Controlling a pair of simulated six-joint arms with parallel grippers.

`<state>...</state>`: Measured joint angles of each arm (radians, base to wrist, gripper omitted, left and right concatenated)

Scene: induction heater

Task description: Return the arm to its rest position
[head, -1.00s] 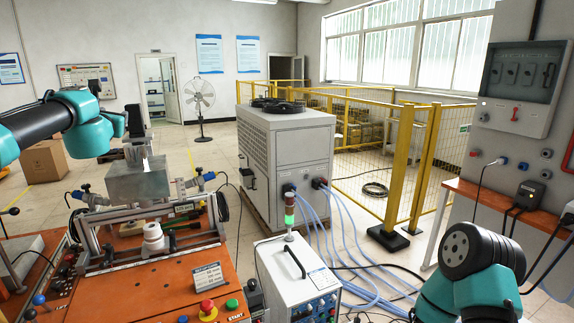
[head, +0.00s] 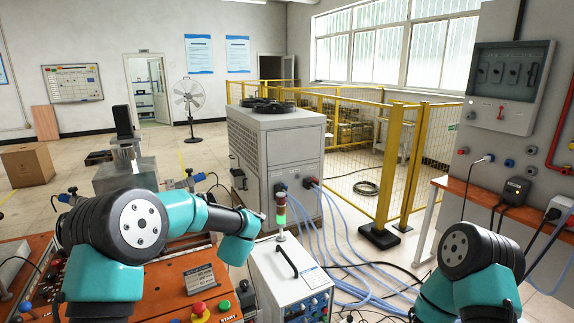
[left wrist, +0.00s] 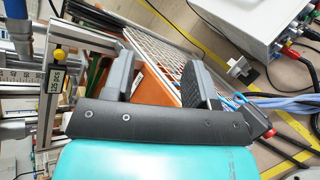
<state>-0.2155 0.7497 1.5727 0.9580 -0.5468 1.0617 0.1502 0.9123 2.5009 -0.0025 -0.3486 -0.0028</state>
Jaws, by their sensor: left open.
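My left arm (head: 132,228) is teal and black and folded over the orange workbench (head: 175,284) in the head view. Its end points right, above the white heater box (head: 292,268). The left gripper is hidden in the head view. In the left wrist view, my left gripper (left wrist: 160,76) has its two dark fingers spread, with nothing held between them. My right arm (head: 470,262) stands folded at the lower right of the head view. Its gripper is out of view.
A metal box (head: 124,174) stands at the bench's back. The heater box carries a signal light (head: 281,205). A grey chiller (head: 276,150) stands behind, with blue hoses (head: 335,235) running forward. A yellow fence (head: 395,170) is at the right. A red button (head: 199,308) is on the bench.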

